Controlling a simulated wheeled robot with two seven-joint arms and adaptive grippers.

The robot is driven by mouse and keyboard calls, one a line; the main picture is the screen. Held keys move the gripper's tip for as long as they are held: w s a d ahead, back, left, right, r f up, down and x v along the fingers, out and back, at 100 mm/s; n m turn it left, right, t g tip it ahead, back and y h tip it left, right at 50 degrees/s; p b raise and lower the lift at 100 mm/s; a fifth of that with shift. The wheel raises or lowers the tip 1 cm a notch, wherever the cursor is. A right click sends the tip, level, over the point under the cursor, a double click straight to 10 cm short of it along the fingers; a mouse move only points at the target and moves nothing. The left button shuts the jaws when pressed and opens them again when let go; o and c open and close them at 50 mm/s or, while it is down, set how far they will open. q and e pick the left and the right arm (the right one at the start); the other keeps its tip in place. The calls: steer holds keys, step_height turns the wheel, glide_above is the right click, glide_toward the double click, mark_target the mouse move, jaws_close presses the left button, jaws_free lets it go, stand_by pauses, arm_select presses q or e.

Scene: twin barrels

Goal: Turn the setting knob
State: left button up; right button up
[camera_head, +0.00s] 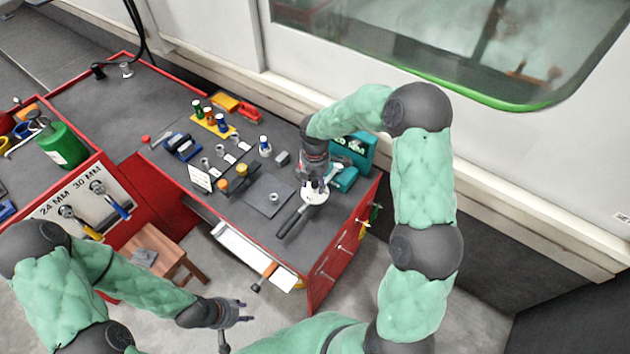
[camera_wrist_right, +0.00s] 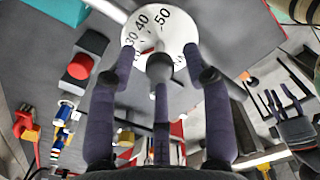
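The setting knob is a white round dial (camera_wrist_right: 158,27) with black numbers, 30, 40 and 50 readable, and a small red mark. In the head view the dial (camera_head: 314,193) sits on the table beside a dark handle (camera_head: 291,221). My right gripper (camera_head: 316,180) is right over it. In the right wrist view its fingers (camera_wrist_right: 160,62) are spread, with the side fingertips over the dial's left and right edges and the middle finger over its lower part. I cannot tell whether they touch it. My left gripper (camera_head: 240,314) is open and empty, low at the front, away from the table.
A teal case (camera_head: 351,152) stands just behind the dial. A grey square plate (camera_head: 263,195) lies to its left, with small bottles and blocks farther left. A wooden stool (camera_head: 158,252) stands on the floor near my left arm.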

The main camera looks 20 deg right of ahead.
jaws_close()
